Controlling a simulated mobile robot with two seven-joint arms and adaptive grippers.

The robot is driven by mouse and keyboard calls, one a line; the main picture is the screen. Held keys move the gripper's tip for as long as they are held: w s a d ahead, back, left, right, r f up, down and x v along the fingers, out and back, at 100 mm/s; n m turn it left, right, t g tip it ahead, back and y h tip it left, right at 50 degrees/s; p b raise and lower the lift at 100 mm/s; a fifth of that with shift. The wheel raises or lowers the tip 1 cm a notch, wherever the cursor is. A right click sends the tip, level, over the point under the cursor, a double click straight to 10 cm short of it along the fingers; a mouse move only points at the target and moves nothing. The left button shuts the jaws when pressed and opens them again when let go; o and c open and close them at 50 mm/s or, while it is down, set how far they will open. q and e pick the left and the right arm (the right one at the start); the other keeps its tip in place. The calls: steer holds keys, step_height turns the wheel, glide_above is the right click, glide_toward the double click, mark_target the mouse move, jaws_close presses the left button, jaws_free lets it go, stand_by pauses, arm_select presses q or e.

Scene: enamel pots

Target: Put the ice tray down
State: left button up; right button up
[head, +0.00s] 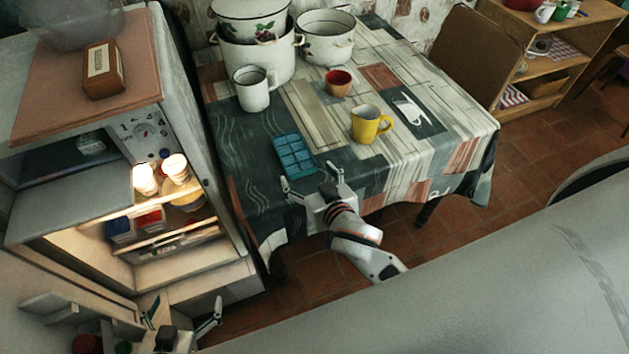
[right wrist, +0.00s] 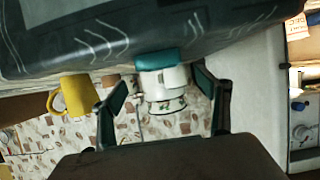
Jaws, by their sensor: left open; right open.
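The teal ice tray (head: 294,154) lies flat on the patterned tablecloth near the table's front left edge. In the right wrist view, which looks upside down, the tray (right wrist: 158,60) shows edge-on against the dark cloth. My right gripper (head: 310,178) is open and empty at the table's front edge, just short of the tray. Its two fingers (right wrist: 161,85) stand apart, with a gap between them and the tray. My left gripper (head: 184,309) is open and empty, low at the left in front of the open fridge.
The table (head: 245,190) also holds a yellow mug (head: 366,125), a red-brown bowl (head: 339,84), a white mug (head: 252,92) and enamel pots (head: 326,45) behind. The open, lit fridge (head: 165,245) stands left. A chair (head: 465,55) is at the far right side.

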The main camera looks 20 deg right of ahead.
steer(key=s+d+f+n+g+y, duration=0.2)
steer(key=s+d+f+n, duration=0.1)
steer(key=s+f, duration=0.9)
steer(key=s+n, duration=0.1)
steer(key=s, duration=0.2)
steer(key=shift+s+d+f+g, duration=0.2)
steer(key=shift+s+f+g, duration=0.05)
steer(key=shift+s+g, duration=0.15)
steer(key=shift+o, duration=0.4)
